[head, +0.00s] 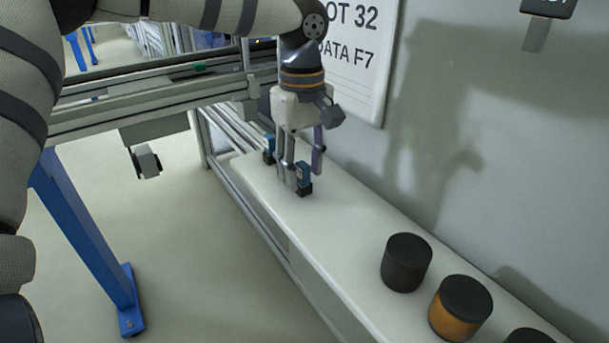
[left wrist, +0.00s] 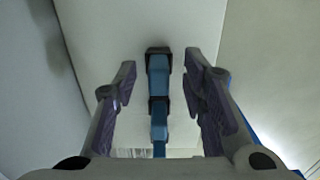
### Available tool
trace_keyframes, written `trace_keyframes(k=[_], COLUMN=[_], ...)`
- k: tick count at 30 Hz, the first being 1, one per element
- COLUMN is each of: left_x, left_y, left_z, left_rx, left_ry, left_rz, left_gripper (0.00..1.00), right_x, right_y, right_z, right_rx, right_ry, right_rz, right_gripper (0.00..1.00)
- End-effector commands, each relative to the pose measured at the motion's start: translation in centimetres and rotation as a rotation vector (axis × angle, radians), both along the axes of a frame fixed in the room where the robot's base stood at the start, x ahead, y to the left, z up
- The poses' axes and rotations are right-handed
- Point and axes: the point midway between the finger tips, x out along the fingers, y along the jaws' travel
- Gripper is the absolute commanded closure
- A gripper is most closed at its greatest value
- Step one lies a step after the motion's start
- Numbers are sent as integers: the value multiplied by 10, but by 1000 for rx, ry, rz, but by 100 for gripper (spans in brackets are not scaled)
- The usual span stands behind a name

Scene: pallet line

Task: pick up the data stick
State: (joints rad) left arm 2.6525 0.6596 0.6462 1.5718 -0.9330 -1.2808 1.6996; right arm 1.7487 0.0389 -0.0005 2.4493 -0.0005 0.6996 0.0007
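Two small blue data sticks with black bases stand on the white ledge (head: 345,222). The nearer data stick (head: 304,174) is at my left gripper (head: 302,172), and the farther data stick (head: 268,147) is just behind it to the left. My left gripper points down with its fingers apart, one on each side of the nearer stick. In the left wrist view, a blue stick (left wrist: 158,78) lies between the purple-padded fingers (left wrist: 160,75), with a gap on both sides. A second blue piece (left wrist: 159,125) shows in line with it. My right gripper is out of view.
Black canisters stand on the ledge at the lower right: a plain one (head: 406,262), an orange-banded one (head: 460,309) and a partly cut-off one (head: 532,337). A wall sign (head: 355,60) hangs behind the gripper. The ledge between sticks and canisters is clear.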

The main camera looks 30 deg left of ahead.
Motion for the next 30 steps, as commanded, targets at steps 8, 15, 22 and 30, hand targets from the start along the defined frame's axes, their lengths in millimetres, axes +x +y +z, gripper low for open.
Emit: trace_keyframes(k=[8,15,22,30], left_x=[0,0,0,-7], left_y=[0,0,0,-4], left_z=[-1,-1,0,47], left_rx=[0,0,1,3], left_ry=[-4,-3,-4,-14], left_rz=[0,-1,-1,-4], left_gripper=[73,100,100,100], right_x=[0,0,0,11], right_y=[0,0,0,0], right_z=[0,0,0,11], right_rx=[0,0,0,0], right_ry=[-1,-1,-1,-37], right_rz=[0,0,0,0], right_gripper=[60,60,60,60])
